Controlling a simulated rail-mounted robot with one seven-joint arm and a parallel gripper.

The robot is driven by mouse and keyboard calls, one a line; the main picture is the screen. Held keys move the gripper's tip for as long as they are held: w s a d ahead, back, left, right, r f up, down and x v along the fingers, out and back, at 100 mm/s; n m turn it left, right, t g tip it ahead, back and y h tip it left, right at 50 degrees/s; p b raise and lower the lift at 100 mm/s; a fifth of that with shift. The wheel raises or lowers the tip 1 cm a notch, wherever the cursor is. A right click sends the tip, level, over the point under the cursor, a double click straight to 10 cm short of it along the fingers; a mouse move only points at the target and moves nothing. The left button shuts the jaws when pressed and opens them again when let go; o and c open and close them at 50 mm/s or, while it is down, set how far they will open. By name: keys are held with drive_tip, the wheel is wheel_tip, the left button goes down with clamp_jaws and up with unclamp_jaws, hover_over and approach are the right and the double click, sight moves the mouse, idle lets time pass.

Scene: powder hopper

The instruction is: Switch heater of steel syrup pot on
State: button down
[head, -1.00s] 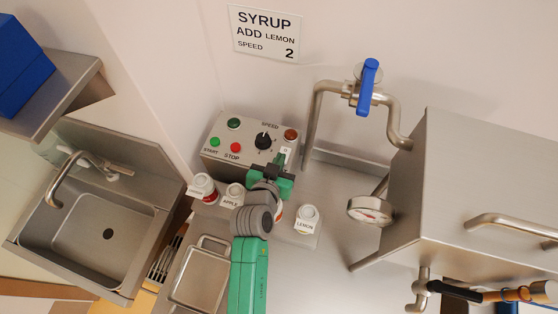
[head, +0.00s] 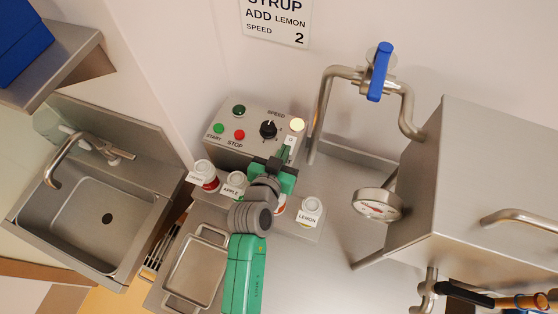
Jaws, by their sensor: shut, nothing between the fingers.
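The control box (head: 245,140) stands against the wall, left of centre. It has a green START button (head: 219,129), a red STOP button (head: 239,135), a dark green lamp (head: 239,110) and a black SPEED knob (head: 268,130). A lamp (head: 297,125) at its right end glows pale yellow-white. A small white label (head: 290,140) shows below that lamp, beside my fingertips. My gripper (head: 286,155) is shut and empty at the box's right front edge. It hides whatever control is there, and I cannot tell whether it touches it. The big steel vessel (head: 480,165) with a dial gauge (head: 377,204) stands at the right.
Labelled jars stand in front of the box, including APPLE (head: 233,184) and LEMON (head: 309,212). A pipe with a blue-handled valve (head: 380,72) rises behind. A steel tray (head: 196,268) and a sink (head: 100,215) lie left. The SYRUP sign (head: 275,20) hangs above.

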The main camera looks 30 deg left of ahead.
wheel_tip(320, 180, up, 3)
drive_tip(key=shift+s+r+p, duration=0.1)
drive_tip(key=shift+p, duration=0.7)
drive_tip(key=v, duration=0.3)
drive_tip(key=f+v, duration=0.1)
drive_tip(key=v, duration=0.2)
drive_tip(key=b+v, duration=0.1)
drive_tip(key=v, duration=0.3)
drive_tip(key=shift+s+f, duration=0.25)
drive_tip(key=shift+f, duration=0.1)
drive_tip(key=w+d+r+m+t, duration=0.1)
drive_tip(key=w+d+r+t, duration=0.15)
drive_tip(key=r, duration=0.75)
drive_tip(key=w+d+r+t+h, duration=0.15)
drive_tip(key=d+r, duration=0.25)
drive_tip(key=r, duration=0.7)
drive_tip(key=w+d+r+m+t+y, duration=0.1)
drive_tip(key=w+d+r+t, duration=0.15)
drive_tip(key=r, duration=0.75)
drive_tip(key=s+d+r+t+h, duration=0.15)
drive_tip(key=s+d+r, duration=0.25)
drive_tip(key=r, duration=0.6)
drive_tip(key=s+d+r+t, duration=0.25)
drive_tip(key=s+r, duration=0.25)
drive_tip(key=r, duration=0.5)
wheel_tip(320, 180, up, 15)
drive_tip(key=p, duration=1.4)
drive_tip(key=shift+w+d+f+n+y+p, duration=0.2)
drive_tip(key=shift+w+d+n+y+p, duration=0.05)
drive_tip(key=shift+n+y+p, duration=0.1)
